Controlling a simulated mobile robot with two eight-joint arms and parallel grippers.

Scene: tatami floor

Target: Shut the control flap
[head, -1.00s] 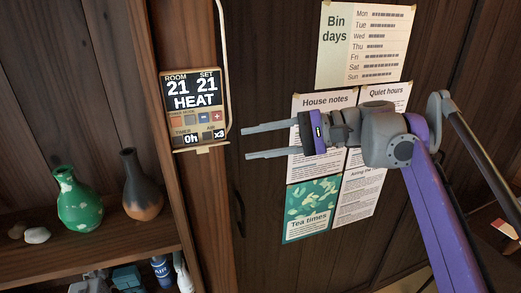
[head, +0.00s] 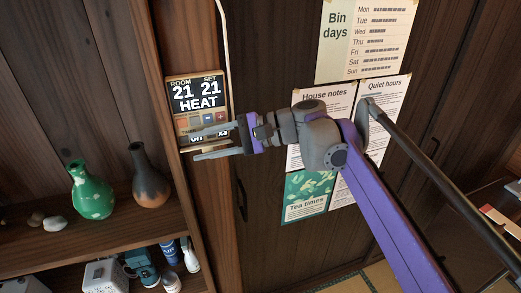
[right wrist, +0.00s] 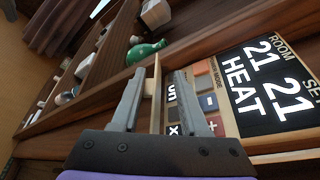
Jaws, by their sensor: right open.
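The control panel (head: 197,92) is fixed to a wooden post in the head view, its display reading ROOM 21, SET 21, HEAT, with small coloured buttons below. The right wrist view shows the panel's display close up (right wrist: 268,85). The flap (right wrist: 156,97) is a thin beige plate seen nearly edge-on, standing out from the panel's lower edge, so it is open. My right gripper (head: 188,147) is open at the panel's lower part, one finger above the flap and one below. Whether either finger touches it I cannot tell. The fingers hide part of the lower buttons. My left gripper is not in view.
A shelf (head: 120,232) on the left holds a green vase (head: 92,192) and a dark brown vase (head: 150,178), below and left of the panel. A cable runs up from the panel. Posters (head: 368,40) hang on the dark door behind my right arm.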

